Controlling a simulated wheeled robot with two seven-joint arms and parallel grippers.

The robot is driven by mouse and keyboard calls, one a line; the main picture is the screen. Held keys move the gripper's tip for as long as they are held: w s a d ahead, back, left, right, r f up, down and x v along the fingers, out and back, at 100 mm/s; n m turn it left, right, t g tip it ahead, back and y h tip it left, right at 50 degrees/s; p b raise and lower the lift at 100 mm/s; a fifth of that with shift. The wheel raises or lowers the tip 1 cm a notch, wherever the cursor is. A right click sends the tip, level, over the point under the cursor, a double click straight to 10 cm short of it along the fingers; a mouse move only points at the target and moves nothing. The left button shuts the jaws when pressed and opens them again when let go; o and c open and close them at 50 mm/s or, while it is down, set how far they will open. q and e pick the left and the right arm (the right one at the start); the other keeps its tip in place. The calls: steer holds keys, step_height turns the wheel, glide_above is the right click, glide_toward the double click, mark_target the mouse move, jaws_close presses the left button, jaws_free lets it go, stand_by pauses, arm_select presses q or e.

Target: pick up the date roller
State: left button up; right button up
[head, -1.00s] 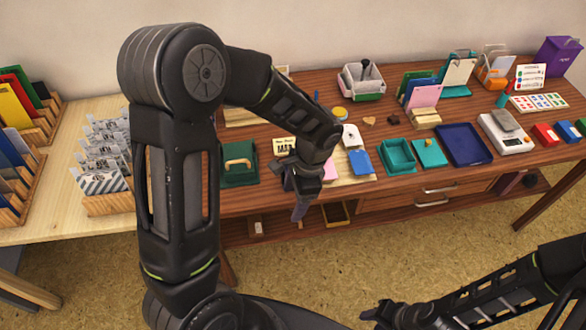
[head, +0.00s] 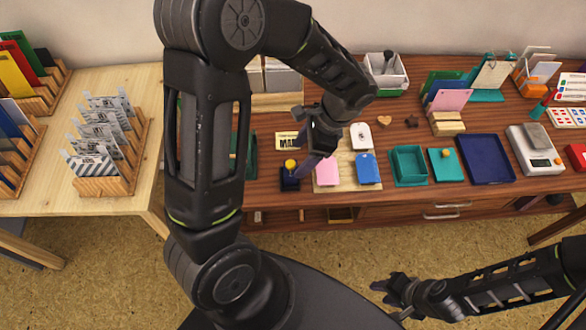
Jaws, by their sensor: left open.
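I cannot make out the date roller for certain. A small dark blue block with a yellow knob (head: 290,166) stands near the table's front edge, left of the pink pad. My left gripper (head: 305,172) is open and points down just right of this block, above the board with the pads; whether it touches anything cannot be told. A cream card with dark print (head: 286,141) lies behind the block. My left arm hides part of the table to the left. My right gripper (head: 384,293) is low over the floor in front of the table, away from the objects; its jaws are too small to read.
A pink pad (head: 326,172), a blue tag (head: 368,168) and a white tag (head: 360,136) lie on a pale board. To the right are a green tray (head: 408,166), a navy tray (head: 485,158) and a scale (head: 535,150). Card racks (head: 112,170) stand at left.

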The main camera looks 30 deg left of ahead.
mark_target(291, 168)
arm_select(q)
steer(key=shift+x, duration=1.35)
steer(key=shift+w+f, duration=0.1)
steer(key=p+x, duration=0.1)
steer(key=x, duration=0.4)
steer(key=shift+p, duration=0.4)
steer(key=shift+w, duration=0.1)
steer(key=shift+c, duration=0.3)
jaws_close()
